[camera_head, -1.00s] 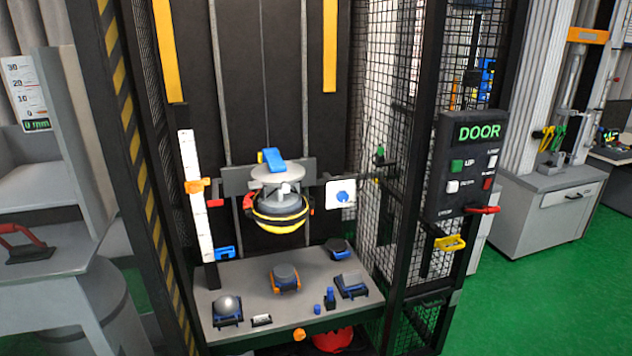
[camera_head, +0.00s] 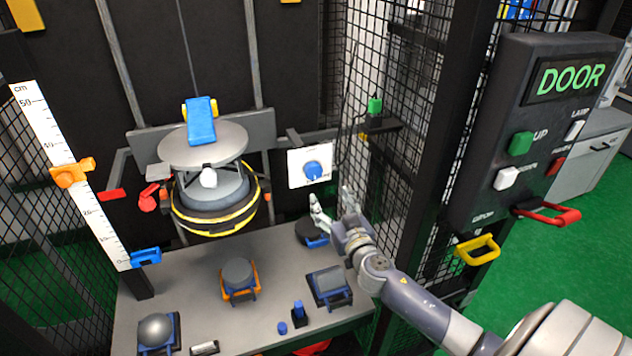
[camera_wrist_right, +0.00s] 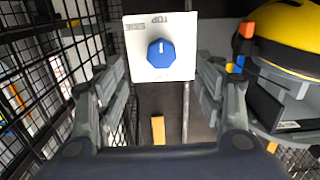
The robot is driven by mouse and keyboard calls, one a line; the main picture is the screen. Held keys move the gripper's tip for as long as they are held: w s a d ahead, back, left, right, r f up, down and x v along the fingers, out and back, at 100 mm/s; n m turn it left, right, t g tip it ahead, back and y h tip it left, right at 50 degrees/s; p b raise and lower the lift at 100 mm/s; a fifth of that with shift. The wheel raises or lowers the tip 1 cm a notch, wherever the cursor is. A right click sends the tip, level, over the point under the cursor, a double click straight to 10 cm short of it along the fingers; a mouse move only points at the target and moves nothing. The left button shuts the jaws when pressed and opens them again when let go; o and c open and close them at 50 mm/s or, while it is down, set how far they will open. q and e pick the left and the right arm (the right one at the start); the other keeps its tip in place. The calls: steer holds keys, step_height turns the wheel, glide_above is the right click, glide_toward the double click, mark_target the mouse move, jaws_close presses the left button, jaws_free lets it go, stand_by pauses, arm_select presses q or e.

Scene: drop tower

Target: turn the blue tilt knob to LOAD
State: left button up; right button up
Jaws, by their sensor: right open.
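The blue tilt knob (camera_head: 313,171) sits on a white square plate (camera_head: 297,180) on the tower's carriage, at the middle right of the head view. In the right wrist view the knob (camera_wrist_right: 161,53) is an eight-sided dial with a white mark. The words TOP and SIDE show on its plate; no LOAD label is readable. My right gripper (camera_head: 333,205) is just below and right of the plate in the head view. In the right wrist view my right gripper (camera_wrist_right: 161,98) is open, its fingers apart, with the knob beyond and between them, not touched. My left gripper is not in view.
A helmet (camera_wrist_right: 290,40) with a yellow shell hangs beside the plate. A black mesh cage wall (camera_head: 425,110) stands close right of my right arm. A grey table (camera_head: 200,285) below holds several small fixtures. The DOOR panel (camera_head: 530,130) is at the right.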

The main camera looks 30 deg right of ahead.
mark_target(315, 172)
steer(key=x, duration=0.3)
steer(key=r+p+x, duration=0.1)
steer(key=x, duration=0.2)
steer(key=r+x, duration=0.1)
steer(key=x, duration=0.3)
steer(key=shift+w, duration=0.1)
steer(key=shift+w+f, duration=0.15)
steer(key=shift+w, duration=0.1)
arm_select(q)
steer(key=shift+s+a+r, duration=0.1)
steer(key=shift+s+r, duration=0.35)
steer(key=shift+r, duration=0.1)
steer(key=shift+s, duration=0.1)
arm_select(e)
steer(key=shift+t, duration=0.3)
steer(key=shift+c, duration=0.6)
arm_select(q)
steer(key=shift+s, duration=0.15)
arm_select(e)
steer(key=c, duration=0.9)
